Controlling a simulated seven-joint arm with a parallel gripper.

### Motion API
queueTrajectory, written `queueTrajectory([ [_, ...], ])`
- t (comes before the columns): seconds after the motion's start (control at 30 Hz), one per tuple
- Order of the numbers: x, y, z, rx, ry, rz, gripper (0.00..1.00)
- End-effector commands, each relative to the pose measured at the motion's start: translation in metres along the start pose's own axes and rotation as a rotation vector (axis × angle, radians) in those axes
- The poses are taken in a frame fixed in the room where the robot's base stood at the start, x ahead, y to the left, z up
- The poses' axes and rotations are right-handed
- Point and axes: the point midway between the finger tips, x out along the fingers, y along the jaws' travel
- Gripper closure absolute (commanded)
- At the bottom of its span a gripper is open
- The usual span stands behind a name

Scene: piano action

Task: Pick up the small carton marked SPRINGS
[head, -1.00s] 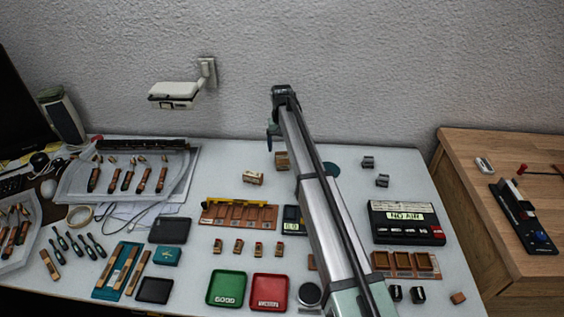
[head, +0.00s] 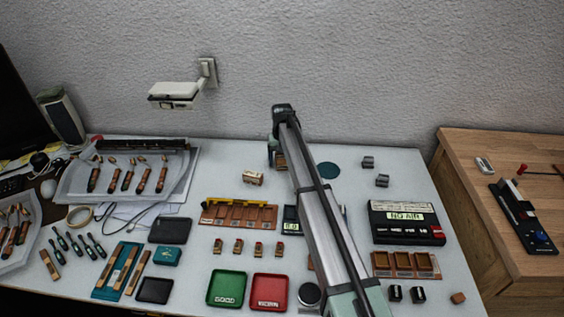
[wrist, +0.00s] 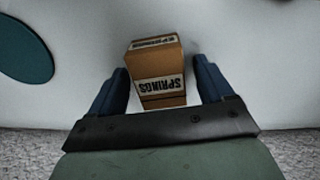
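The small brown carton marked SPRINGS (wrist: 160,68) stands between the two blue fingers of my gripper (wrist: 161,88) in the wrist view. Its label reads upside down there. The fingers are open, one on each side, with a narrow gap to the carton on both sides. In the head view the carton (head: 281,161) is mostly hidden behind my gripper (head: 273,157), which is low at the back of the table.
A second small carton (head: 253,178) lies to the left of my gripper. A dark green disc (head: 329,169) lies to the right, flat on the white table. Two small grey parts (head: 382,181) are farther right. The wall is close behind.

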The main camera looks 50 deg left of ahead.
Motion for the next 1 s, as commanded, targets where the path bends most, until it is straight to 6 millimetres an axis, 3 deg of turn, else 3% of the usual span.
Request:
queueTrajectory([
  [0.07, 0.0, 0.0, 0.0, 0.0, 0.0, 0.0, 0.28],
  [0.53, 0.0, 0.0, 0.0, 0.0, 0.0, 0.0, 0.73],
  [0.83, -0.004, 0.0, 0.0, 0.0, 0.001, 0.0, 0.73],
  [1.0, -0.025, 0.0, 0.0, 0.0, 0.002, 0.0, 0.73],
])
